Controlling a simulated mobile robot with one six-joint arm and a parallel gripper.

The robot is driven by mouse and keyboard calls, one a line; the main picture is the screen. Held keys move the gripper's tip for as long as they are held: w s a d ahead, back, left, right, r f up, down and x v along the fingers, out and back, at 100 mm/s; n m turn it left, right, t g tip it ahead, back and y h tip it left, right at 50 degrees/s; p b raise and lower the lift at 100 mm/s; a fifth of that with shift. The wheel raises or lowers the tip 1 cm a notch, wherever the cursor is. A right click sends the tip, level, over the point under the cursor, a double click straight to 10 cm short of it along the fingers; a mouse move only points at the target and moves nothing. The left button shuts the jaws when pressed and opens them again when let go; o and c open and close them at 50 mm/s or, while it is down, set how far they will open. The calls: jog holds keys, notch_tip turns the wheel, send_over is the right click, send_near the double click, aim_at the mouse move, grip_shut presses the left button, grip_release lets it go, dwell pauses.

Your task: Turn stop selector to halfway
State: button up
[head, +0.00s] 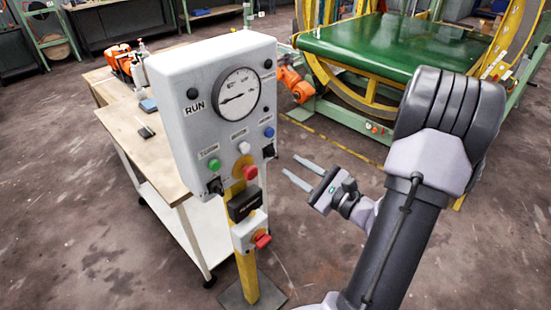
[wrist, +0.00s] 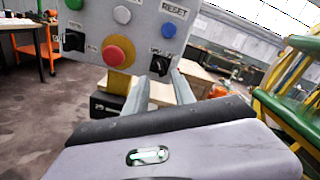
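A grey control box (head: 180,75) on a yellow post carries two black selector knobs. The right knob (head: 269,151) sits at the panel's lower right edge; in the wrist view it (wrist: 158,66) appears between my fingertips. The left knob (head: 214,187) is at the lower left, also in the wrist view (wrist: 73,41). The labels are too small or blurred to tell which is the stop selector, and knob angles are unclear. My gripper (head: 298,171) is open and empty, right of the panel, fingers pointing toward it, apparently apart from it.
Near the knobs are a red mushroom button (head: 249,173), and green (head: 214,164), white (head: 244,148) and blue (head: 268,132) buttons. A gauge (head: 238,94) is above. A red switch (head: 262,240) is below. A workbench (head: 160,165) stands left; floor right of the post is free.

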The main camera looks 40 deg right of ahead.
aim_at(276, 156)
jog(key=w, duration=0.6)
jog(key=shift+w+a, duration=0.3)
jog(key=shift+w, duration=0.1)
grip_shut()
